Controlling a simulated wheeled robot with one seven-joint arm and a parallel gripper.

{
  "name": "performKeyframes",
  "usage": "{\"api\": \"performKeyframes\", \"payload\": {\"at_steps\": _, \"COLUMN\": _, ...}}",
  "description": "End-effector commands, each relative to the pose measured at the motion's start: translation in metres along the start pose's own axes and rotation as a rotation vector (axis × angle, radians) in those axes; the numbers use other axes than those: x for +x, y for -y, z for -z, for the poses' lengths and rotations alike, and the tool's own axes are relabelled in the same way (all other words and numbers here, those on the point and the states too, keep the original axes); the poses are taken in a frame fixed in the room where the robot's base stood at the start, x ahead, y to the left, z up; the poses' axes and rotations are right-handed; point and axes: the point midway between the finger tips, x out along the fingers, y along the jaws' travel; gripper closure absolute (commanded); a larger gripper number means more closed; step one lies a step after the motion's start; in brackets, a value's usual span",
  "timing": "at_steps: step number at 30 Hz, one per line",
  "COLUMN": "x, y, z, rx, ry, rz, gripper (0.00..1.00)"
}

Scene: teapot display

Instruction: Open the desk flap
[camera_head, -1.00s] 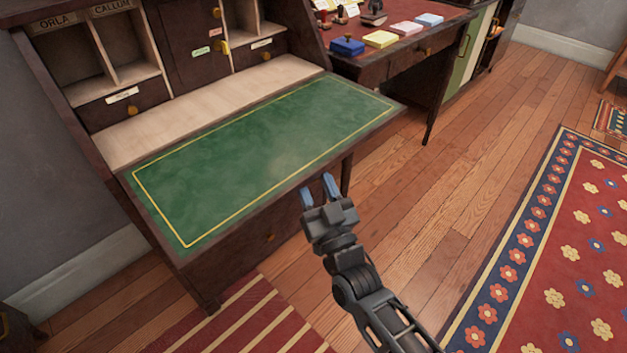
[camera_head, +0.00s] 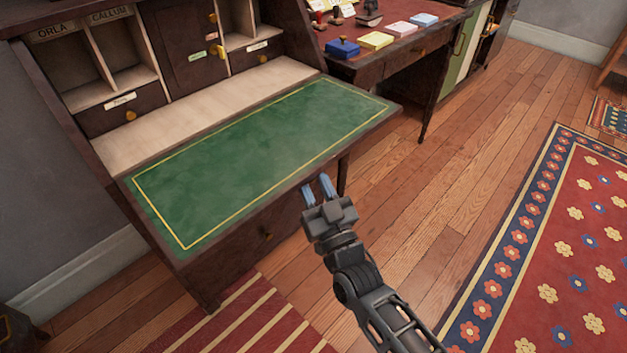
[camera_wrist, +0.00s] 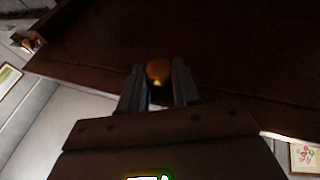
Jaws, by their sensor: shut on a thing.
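The desk flap (camera_head: 260,160) is down and lies about level in the head view, its green, gold-lined writing surface facing up. My gripper (camera_head: 318,185) is at the flap's front edge, right of its middle, with blue-grey fingertips reaching below the edge. In the wrist view, the flap's dark brown outer face (camera_wrist: 230,60) is overhead. There my gripper is shut on a round brass knob (camera_wrist: 158,71), which sits between the fingers. The knob is hidden in the head view.
Pigeonholes (camera_head: 120,50) and small drawers stand behind the flap. A side table (camera_head: 385,65) with coloured boxes is to the right. Bare wooden floor (camera_head: 440,190) and a patterned rug (camera_head: 560,250) lie to the right.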

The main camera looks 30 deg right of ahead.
Motion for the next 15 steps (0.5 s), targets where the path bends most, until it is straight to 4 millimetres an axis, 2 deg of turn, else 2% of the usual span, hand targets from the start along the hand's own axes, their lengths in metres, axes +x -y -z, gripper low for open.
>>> {"api": "performKeyframes", "payload": {"at_steps": 1, "x": 0.005, "y": 0.006, "z": 0.015, "rx": -0.003, "ry": 0.007, "rz": 0.012, "gripper": 1.0}}
{"api": "performKeyframes", "payload": {"at_steps": 10, "x": 0.012, "y": 0.005, "z": 0.041, "rx": -0.019, "ry": 0.045, "rz": 0.021, "gripper": 1.0}}
{"api": "performKeyframes", "payload": {"at_steps": 15, "x": 0.014, "y": 0.005, "z": 0.046, "rx": -0.019, "ry": 0.042, "rz": 0.02, "gripper": 1.0}}
